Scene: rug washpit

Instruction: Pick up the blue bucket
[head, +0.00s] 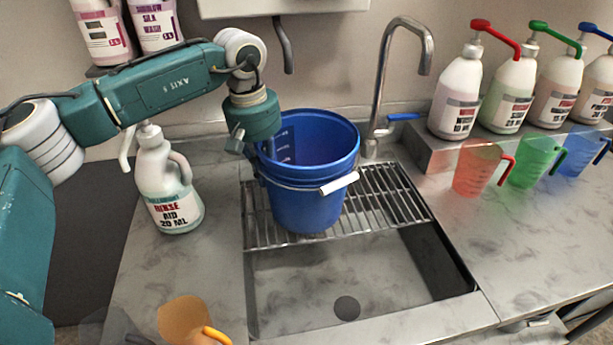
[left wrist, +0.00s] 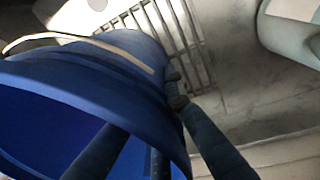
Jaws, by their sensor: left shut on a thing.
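The blue bucket (head: 308,195) is upright at the wire rack (head: 395,205) over the back of the sink; I cannot tell whether its base touches the bars. Its wire handle with a white grip (head: 339,184) hangs across its front. My left gripper (head: 258,148) comes down at the bucket's left rim and is shut on its wall. In the left wrist view the bucket (left wrist: 85,85) fills the left side, with the dark fingers (left wrist: 155,140) on either side of its wall. The right gripper is not in view.
A rinse aid bottle (head: 167,185) stands left of the bucket. A tap (head: 388,85) rises behind it on the right. Several pump bottles stand on a ledge at right, with red (head: 477,168), green and blue jugs below. An orange jug (head: 187,318) is at the front left.

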